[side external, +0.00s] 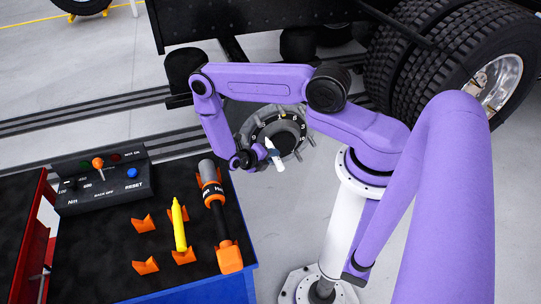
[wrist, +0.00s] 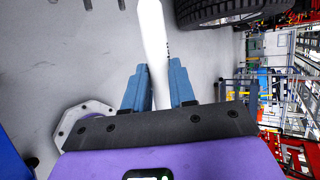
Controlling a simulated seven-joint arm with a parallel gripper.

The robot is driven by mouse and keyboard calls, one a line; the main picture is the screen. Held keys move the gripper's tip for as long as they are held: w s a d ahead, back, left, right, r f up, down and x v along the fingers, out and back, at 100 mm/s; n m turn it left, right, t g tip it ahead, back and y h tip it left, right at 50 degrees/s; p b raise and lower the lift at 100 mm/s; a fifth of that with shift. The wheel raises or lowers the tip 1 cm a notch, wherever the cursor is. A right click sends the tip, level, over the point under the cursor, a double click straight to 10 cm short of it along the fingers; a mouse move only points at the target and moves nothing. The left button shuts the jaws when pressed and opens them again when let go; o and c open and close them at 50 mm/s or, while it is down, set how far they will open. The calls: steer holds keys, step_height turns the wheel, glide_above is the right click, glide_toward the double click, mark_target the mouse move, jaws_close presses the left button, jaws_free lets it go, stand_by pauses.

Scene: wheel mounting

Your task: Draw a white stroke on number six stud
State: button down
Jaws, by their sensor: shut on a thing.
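My gripper (side external: 260,158) is in front of the wheel hub, at the end of the arm that reaches in from the right. In the wrist view its two blue fingers (wrist: 157,92) are shut on a white marker (wrist: 152,45), which points away from the gripper. The white marker (side external: 273,154) also shows in the side view, tilted, in front of the hub's lower middle. The grey round hub (side external: 292,122) has several studs around its rim. The numbers are too small to read, so I cannot tell which is the number six stud, or whether the tip touches anything.
A black-topped bench (side external: 100,225) at the lower left carries a control box (side external: 103,183), a yellow marker (side external: 179,226), a torque tool (side external: 213,200) and several orange holders (side external: 145,265). Dual truck tyres (side external: 430,50) stand at the upper right. Grey floor lies below the hub.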

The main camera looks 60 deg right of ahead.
mark_target(267, 143)
steer(key=shift+w+d, duration=2.05)
steer(key=shift+w+d, duration=0.4)
stand_by(0.6)
steer(key=shift+s+d, duration=0.15)
steer(key=shift+d, duration=0.05)
stand_by(0.7)
steer(key=shift+w+a, duration=0.35)
stand_by(1.5)
steer(key=shift+d, duration=0.15)
stand_by(0.5)
steer(key=shift+s, duration=0.2)
stand_by(0.4)
steer(key=s+a, duration=0.4)
steer(key=shift+s, duration=0.15)
stand_by(0.5)
